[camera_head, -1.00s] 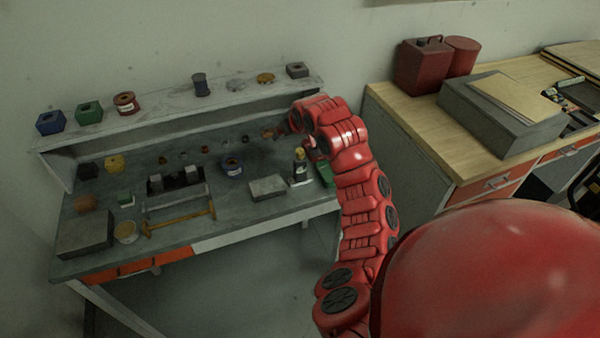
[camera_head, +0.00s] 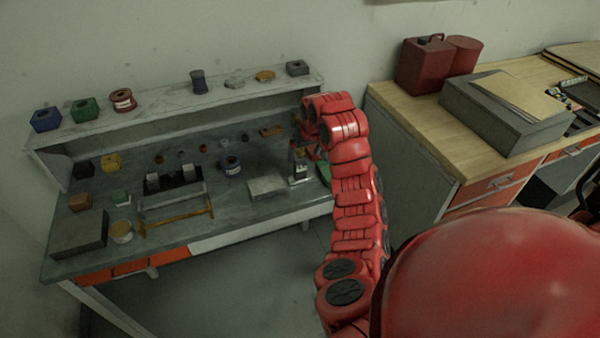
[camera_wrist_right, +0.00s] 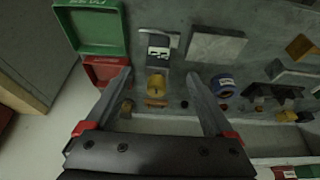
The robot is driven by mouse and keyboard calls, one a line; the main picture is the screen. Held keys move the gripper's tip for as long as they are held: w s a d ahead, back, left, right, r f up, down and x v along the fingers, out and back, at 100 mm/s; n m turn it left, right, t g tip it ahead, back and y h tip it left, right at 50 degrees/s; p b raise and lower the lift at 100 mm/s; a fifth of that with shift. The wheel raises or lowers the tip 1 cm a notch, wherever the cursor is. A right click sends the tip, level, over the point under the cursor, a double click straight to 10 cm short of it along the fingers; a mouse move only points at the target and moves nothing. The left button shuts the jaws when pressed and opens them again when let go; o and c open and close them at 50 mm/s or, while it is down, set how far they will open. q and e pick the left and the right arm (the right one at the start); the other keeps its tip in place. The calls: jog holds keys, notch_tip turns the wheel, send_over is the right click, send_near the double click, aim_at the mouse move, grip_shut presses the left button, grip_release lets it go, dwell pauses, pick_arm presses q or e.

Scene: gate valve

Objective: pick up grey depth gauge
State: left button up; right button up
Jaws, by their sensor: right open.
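A pale grey piece that looks like the depth gauge (camera_head: 300,183) lies on the grey workbench at its front right, close beside a dark bottle with a white label. In the right wrist view, the grey gauge (camera_wrist_right: 172,39) shows partly behind the bottle (camera_wrist_right: 158,52), whose yellow cap points toward the camera. My right gripper (camera_wrist_right: 159,74) is open and empty, its fingers either side of the bottle's cap in that picture. In the head view my right gripper (camera_head: 303,150) is above the bottle, partly hidden by my wrist. My left gripper is not in view.
A green tray (camera_wrist_right: 92,28) and a red bin (camera_wrist_right: 103,70) are next to the bottle. The shelf (camera_head: 180,106) runs along the back. A wooden-topped cabinet (camera_head: 400,110) stands at right.

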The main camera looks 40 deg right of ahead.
aim_at(301, 158)
jog(key=p+x, duration=0.1)
jog(key=x, duration=0.2)
jog(key=shift+w+f+p, duration=0.1)
jog(key=shift+w+p, duration=0.15)
jog(key=shift+p, duration=0.05)
jog(key=w+f+p, duration=0.2)
jog(key=f, duration=0.1)
jog(key=shift+d, duration=0.4)
jog(key=shift+w+f+p, duration=0.2)
jog(key=shift+f+p, duration=0.15)
jog(key=shift+f, duration=0.3)
grip_shut()
